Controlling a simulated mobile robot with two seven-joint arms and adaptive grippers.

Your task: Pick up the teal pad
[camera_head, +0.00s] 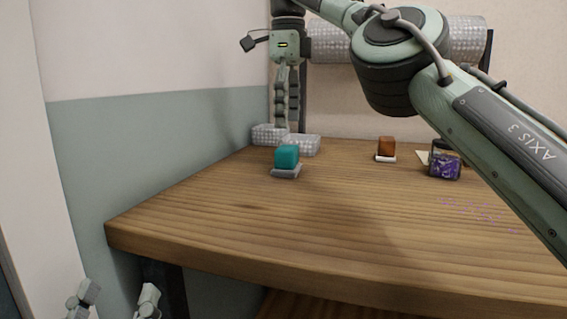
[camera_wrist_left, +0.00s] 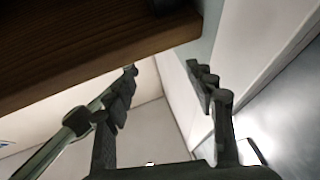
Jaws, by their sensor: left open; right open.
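The teal pad (camera_head: 287,155) is a small teal block on a grey-white base (camera_head: 286,172), near the back left of the wooden table (camera_head: 300,220). My right gripper (camera_head: 287,129) points down behind and above the pad, apart from it. Its fingers are seen nearly edge-on; it is open and holds nothing visible. My left gripper (camera_head: 112,300) is low at the bottom left, below the table's front left corner and far from the pad. In the left wrist view its fingers (camera_wrist_left: 170,78) are spread and empty, with the table edge (camera_wrist_left: 90,60) above them.
A brown-orange block (camera_head: 386,147) on a white base and a purple patterned block (camera_head: 444,166) stand to the right. Clear textured trays (camera_head: 302,146) lie behind the pad. A wall (camera_head: 170,140) runs along the left. The table front is clear.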

